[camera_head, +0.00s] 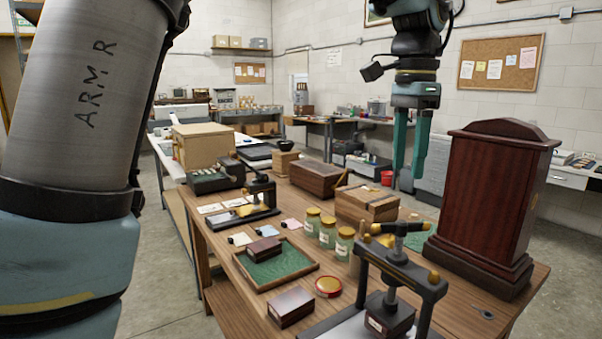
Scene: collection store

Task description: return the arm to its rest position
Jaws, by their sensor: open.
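My gripper (407,148) hangs at the upper right of centre, pointing down, with its two long teal fingers apart and nothing between them. In the picture it is above the back right part of the wooden table (335,266), left of the tall dark red wooden case. Its fingers look clear of the things on the table. A large grey link of my arm, marked "ARM R", fills the left side and hides what is behind it.
The tall case (490,205) stands at the table's right. A black press (390,280) is at the front. Glass jars (327,232), a wooden box (367,203), and a green-lined tray (295,271) crowd the middle. A cork board (497,63) hangs behind.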

